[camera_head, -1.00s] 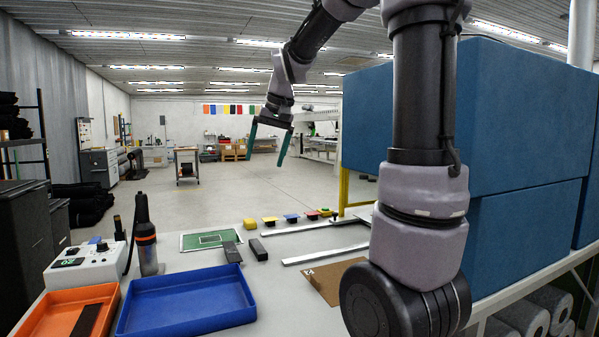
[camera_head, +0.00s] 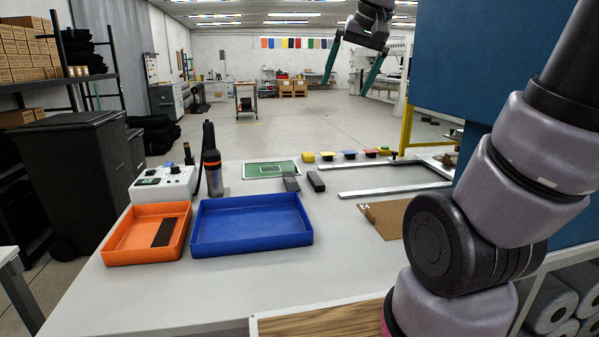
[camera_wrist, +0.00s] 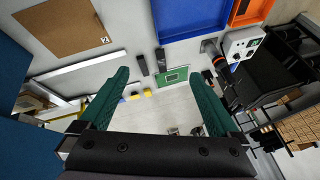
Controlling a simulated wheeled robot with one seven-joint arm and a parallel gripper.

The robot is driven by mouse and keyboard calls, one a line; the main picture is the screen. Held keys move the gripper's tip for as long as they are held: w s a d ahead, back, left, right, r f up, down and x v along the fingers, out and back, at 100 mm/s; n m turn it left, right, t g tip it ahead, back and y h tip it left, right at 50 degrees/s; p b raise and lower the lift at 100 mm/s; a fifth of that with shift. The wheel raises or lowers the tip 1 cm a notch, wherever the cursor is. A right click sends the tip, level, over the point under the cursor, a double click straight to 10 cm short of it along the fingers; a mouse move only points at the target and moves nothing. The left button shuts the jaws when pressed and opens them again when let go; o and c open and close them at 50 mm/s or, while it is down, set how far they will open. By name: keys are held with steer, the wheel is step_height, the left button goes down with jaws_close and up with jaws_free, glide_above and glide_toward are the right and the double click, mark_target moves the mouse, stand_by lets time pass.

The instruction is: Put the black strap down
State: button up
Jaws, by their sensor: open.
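A flat black strip, which looks like the black strap (camera_head: 164,232), lies in the orange tray (camera_head: 122,256) at the left of the table. My gripper (camera_head: 350,84) is open and empty. It is high above the far side of the table, well away from the tray. Its two green fingers stand wide apart in the wrist view (camera_wrist: 159,76), with nothing between them.
A blue tray (camera_head: 250,246) stands right of the orange one. Behind them are a white control box (camera_head: 163,184) and a dark bottle-like tool (camera_head: 212,162). Two dark blocks (camera_head: 291,184) (camera_head: 316,182), metal rails (camera_head: 394,190) and brown cardboard (camera_head: 388,219) lie further right. A large blue panel (camera_head: 452,55) rises at right.

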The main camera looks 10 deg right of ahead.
steer(key=w+a+f+n+g, duration=0.1)
steer(key=w, duration=0.7)
steer(key=w+a+f+g, duration=0.1)
steer(key=w+f, duration=0.1)
steer(key=w, duration=0.6)
steer(key=n+g+h, duration=0.2)
steer(key=g, duration=0.2)
glide_above(293, 186)
step_height(293, 186, down, 26)
steer(key=f, duration=0.4)
steer(key=shift+s+a+f, duration=0.2)
steer(key=shift+s+f, duration=0.05)
steer(key=shift+d+f, duration=0.15)
steer(key=shift+f, duration=3)
steer(key=shift+f, duration=0.25)
